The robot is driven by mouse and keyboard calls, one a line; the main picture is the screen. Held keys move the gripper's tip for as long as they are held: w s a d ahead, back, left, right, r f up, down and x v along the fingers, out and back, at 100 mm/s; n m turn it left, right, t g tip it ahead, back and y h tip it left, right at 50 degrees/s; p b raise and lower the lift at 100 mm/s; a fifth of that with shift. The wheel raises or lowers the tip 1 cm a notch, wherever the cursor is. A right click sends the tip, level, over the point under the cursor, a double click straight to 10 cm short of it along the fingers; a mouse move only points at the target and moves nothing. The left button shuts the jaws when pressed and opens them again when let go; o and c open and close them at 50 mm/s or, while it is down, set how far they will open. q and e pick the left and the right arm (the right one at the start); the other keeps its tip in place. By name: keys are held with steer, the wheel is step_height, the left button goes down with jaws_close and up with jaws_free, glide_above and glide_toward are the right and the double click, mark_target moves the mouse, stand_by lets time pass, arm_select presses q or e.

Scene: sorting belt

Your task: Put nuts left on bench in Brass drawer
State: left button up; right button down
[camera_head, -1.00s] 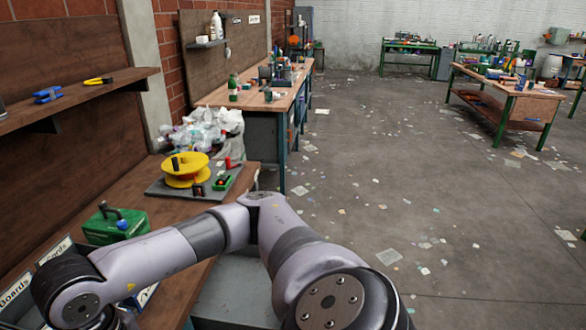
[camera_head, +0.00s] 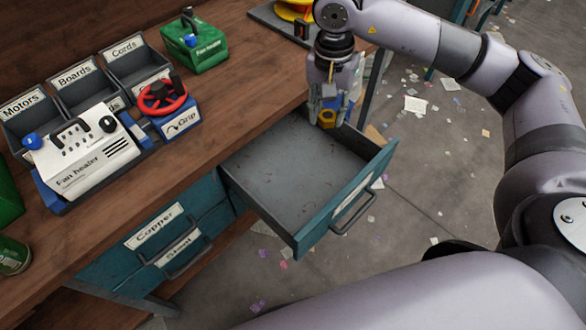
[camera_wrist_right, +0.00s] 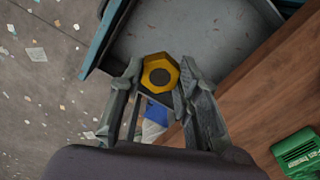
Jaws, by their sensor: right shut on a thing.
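A yellow hexagonal nut (camera_head: 326,118) is held between the fingertips of my right gripper (camera_head: 330,98). In the wrist view, the nut (camera_wrist_right: 147,73) sits between the two fingers. The gripper is above the back right corner of an open, teal-edged drawer (camera_head: 300,165). The visible drawer floor is bare apart from small scuffs. The drawer's front has a label too oblique to read. I see no loose nuts on the visible bench (camera_head: 235,70). My left gripper is not in view.
Closed drawers labelled Copper (camera_head: 154,227) and Steel (camera_head: 180,250) are left of the open one. Littered floor lies right.

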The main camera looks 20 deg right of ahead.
arm_select(q)
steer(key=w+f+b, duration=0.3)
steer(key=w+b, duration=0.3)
steer(key=b, duration=0.2)
arm_select(e)
steer(key=w+d+f+m, duration=0.6)
steer(key=d+f+m, duration=0.1)
steer(key=m, duration=0.2)
step_height(320, 180, down, 15)
steer(key=shift+r+b, duration=0.2)
steer(key=shift+b, duration=0.7)
glide_above(330, 164)
step_height(330, 164, down, 4)
steer(key=shift+w+f, duration=0.1)
steer(key=shift+f, duration=0.15)
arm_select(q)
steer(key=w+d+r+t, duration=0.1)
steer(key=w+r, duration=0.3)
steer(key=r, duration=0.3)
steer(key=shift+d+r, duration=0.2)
arm_select(e)
steer(key=shift+f, duration=0.1)
arm_select(q)
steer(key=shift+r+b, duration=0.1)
steer(key=shift+b, duration=0.3)
arm_select(e)
steer(key=shift+f, duration=0.15)
